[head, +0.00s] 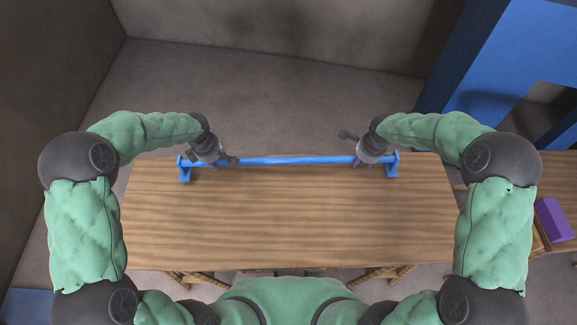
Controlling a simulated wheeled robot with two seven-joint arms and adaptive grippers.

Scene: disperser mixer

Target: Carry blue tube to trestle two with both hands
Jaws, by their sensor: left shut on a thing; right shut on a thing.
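The blue tube (295,160) lies level from left to right along the far edge of a wooden trestle table (285,220). Its ends are at a left blue support (184,170) and a right blue support (392,166); I cannot tell whether it rests in them or sits just above. My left gripper (220,161) is shut on the tube near its left end. My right gripper (364,160) is shut on it near its right end. The fingertips are small and partly hidden by the gripper bodies. I cannot tell which trestle this table is.
A second wooden table (555,170) stands at the right, with a purple block (554,220) on it. A large blue frame (475,65) rises at the back right. Grey walls (280,30) close off the back and left. The tabletop before the tube is clear.

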